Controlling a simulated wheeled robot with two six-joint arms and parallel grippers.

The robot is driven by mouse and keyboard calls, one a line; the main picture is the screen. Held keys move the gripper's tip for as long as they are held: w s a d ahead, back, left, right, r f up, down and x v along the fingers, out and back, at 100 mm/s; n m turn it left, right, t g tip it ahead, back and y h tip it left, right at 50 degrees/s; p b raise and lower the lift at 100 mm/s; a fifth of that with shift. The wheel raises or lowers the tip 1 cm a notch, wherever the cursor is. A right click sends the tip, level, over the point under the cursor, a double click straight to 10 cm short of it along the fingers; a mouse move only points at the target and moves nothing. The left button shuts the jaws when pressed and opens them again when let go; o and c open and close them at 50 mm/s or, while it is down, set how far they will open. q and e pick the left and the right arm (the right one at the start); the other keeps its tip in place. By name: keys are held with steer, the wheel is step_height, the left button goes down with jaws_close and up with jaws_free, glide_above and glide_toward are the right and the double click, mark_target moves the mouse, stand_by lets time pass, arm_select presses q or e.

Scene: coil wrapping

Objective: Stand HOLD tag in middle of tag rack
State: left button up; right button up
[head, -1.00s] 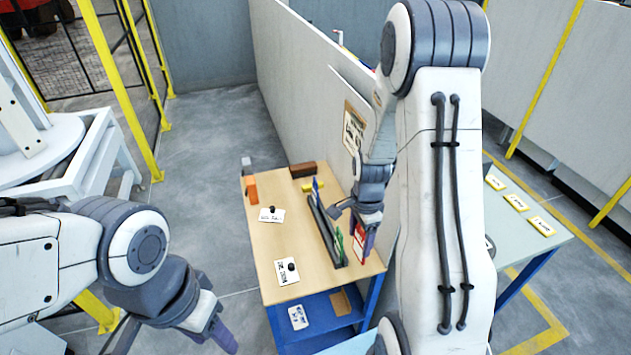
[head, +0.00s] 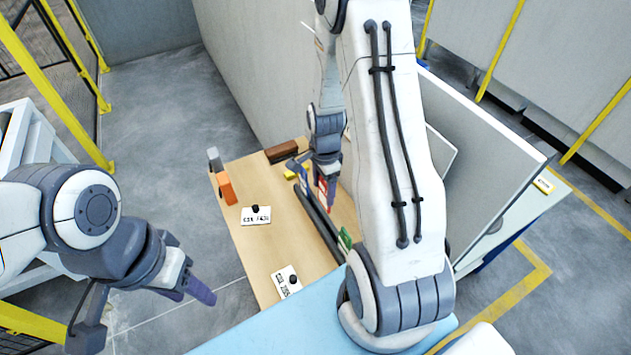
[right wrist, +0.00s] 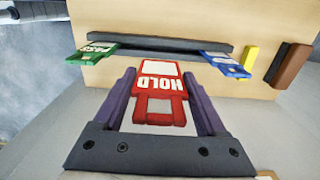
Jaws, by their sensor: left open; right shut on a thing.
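The red HOLD tag (right wrist: 163,88) is between the purple fingers of my right gripper (right wrist: 165,100), which is shut on it. In the head view the tag (head: 322,190) shows below my right gripper (head: 326,180), by the rack. The dark tag rack (head: 318,222) is a long narrow bar. In the right wrist view, a green PASS tag (right wrist: 92,52) stands at the rack's left part and a blue tag (right wrist: 226,64) at its right. The HOLD tag overlaps the stretch between them; contact cannot be told. My left gripper (head: 190,290) is open and empty, left of the table.
The wooden table (head: 270,255) also bears an orange block (head: 225,188), a brown block (head: 281,151), a yellow block (head: 290,173) and two white cards (head: 256,216) with black knobs. A grey wall (head: 245,80) stands behind. My right arm hides the table's right side.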

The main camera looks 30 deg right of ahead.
steer(key=shift+w+f, duration=0.15)
steer(key=shift+f, duration=0.1)
steer(key=shift+a+f+b, duration=0.15)
steer(key=shift+f+b, duration=3.25)
steer(key=shift+f, duration=0.6)
steer(key=o, duration=1.3)
steer(key=shift+c, duration=0.2)
step_height(320, 180, up, 10)
steer(key=shift+r+b, duration=0.25)
steer(key=shift+b, duration=0.45)
steer(key=s+a+r+n, duration=0.2)
steer(key=a+r+n, duration=0.1)
steer(key=a+n, duration=0.55)
steer(key=s+a+r+n, duration=0.2)
steer(key=s+a+n, duration=0.5)
steer(key=s+n, duration=0.1)
steer(key=s+a+r+n+y+b, duration=0.1)
steer(key=s+a+r+n, duration=0.1)
steer(key=s+a+n, duration=0.6)
steer(key=shift+s+a+r+n, duration=0.3)
steer(key=shift+n, duration=0.45)
